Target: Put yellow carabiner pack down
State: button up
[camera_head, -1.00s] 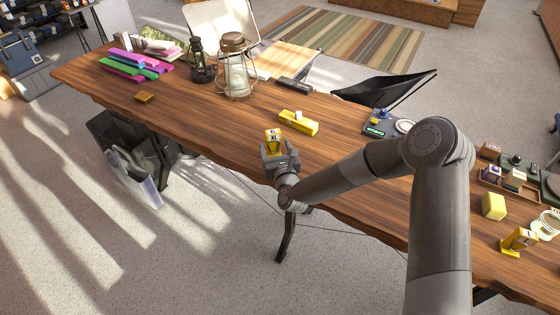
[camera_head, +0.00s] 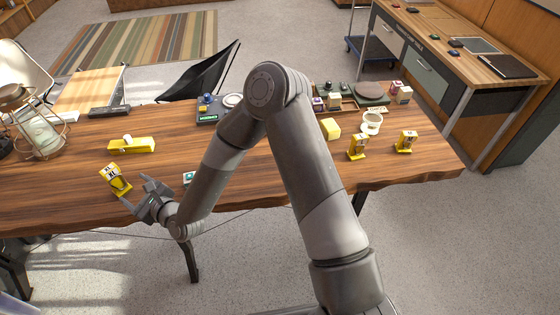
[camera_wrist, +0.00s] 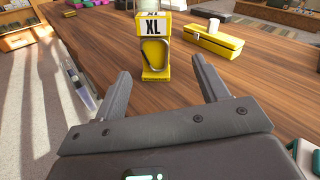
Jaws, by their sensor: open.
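The yellow carabiner pack (camera_head: 116,179) with a white "XL" label stands on the wooden table (camera_head: 60,187) near its front edge. The wrist view shows the pack (camera_wrist: 155,57) upright just beyond my fingertips, centred between them, with its carabiner window facing me. My gripper (camera_head: 136,190) is open and empty, its fingers (camera_wrist: 163,72) spread on either side with bare table between them. Two similar yellow packs (camera_head: 358,147) (camera_head: 406,142) stand at the right end of the table.
A yellow case (camera_head: 131,145) with a white item on it lies behind the pack. A lantern (camera_head: 38,130) stands at the left. A yellow block (camera_head: 330,129) and a tray of small boxes (camera_head: 346,104) are to the right. Bare table surrounds the pack.

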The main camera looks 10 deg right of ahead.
jog(key=d+r+n, duration=0.1)
jog(key=n, duration=0.1)
jog(key=w+d+r+n+g+h, duration=0.1)
jog(key=d+n, duration=0.1)
jog(key=w+d+r+n+g, duration=0.1)
jog(key=n, duration=0.1)
jog(key=shift+w+d+n, duration=0.25)
jog(key=shift+d+n, duration=0.15)
jog(key=s+d+r+n+h, duration=0.25)
jog(key=d+r+n, duration=0.2)
jog(key=d, duration=0.55)
jog(key=s+d+r+n+g+h, duration=0.1)
jog(key=d+r+n+h, duration=0.4)
jog(key=d, duration=0.5)
jog(key=s+d+r+n+h, duration=0.1)
jog(key=d+r+n+h, duration=0.2)
jog(key=d+r, duration=0.55)
jog(key=s+d+r+n+g, duration=0.1)
jog(key=s+d+r+n, duration=0.1)
jog(key=s+d, duration=0.4)
jog(key=s+d+r+n+g+h, duration=0.1)
jog(key=s+d+r+n+g, duration=0.1)
jog(key=s+d, duration=0.5)
jog(key=s, duration=0.5)
jog(key=shift+s+d, duration=0.15)
